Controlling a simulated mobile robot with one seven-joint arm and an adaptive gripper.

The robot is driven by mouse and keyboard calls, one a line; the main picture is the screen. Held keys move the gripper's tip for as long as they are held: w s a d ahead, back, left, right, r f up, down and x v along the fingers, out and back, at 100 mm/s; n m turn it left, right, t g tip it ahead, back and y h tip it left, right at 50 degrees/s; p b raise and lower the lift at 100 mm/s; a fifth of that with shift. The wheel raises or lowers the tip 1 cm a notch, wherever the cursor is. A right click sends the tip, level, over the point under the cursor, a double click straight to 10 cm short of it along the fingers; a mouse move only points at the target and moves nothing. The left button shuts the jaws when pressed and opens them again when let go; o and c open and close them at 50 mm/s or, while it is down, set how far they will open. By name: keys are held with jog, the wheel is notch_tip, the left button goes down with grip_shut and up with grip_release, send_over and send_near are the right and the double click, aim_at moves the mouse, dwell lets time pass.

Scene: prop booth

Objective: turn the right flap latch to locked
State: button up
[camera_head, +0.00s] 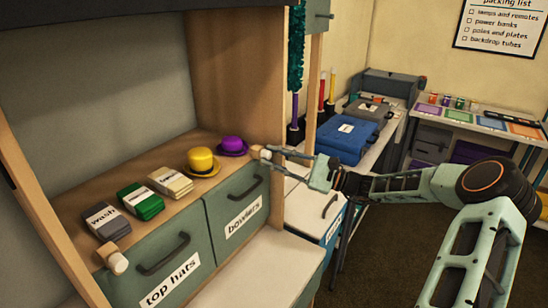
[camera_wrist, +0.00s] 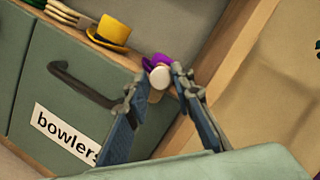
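The right flap latch is a small cream knob on a wooden piece (camera_head: 262,153) at the right front end of the shelf, by the bowlers flap (camera_head: 236,208). In the wrist view the round end of the right latch (camera_wrist: 160,78) shows between my fingertips. My gripper (camera_head: 272,155) reaches in from the right with its fingers apart, one on each side of the knob (camera_wrist: 158,76). A small gap shows at the left finger; whether the right finger touches is unclear. A similar left latch (camera_head: 116,262) sits by the top hats flap (camera_head: 160,274).
A purple hat (camera_head: 232,146) and a yellow hat (camera_head: 202,161) stand on the shelf close behind the right latch. Labelled cloth stacks (camera_head: 141,203) lie farther left. A wooden upright (camera_head: 268,90) rises beside the latch. A blue case (camera_head: 346,139) lies on a bench behind my gripper.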

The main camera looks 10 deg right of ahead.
jog(key=shift+o, duration=1.4)
jog(key=shift+d, duration=0.1)
jog(key=v, duration=1.2)
jog(key=shift+f, duration=0.1)
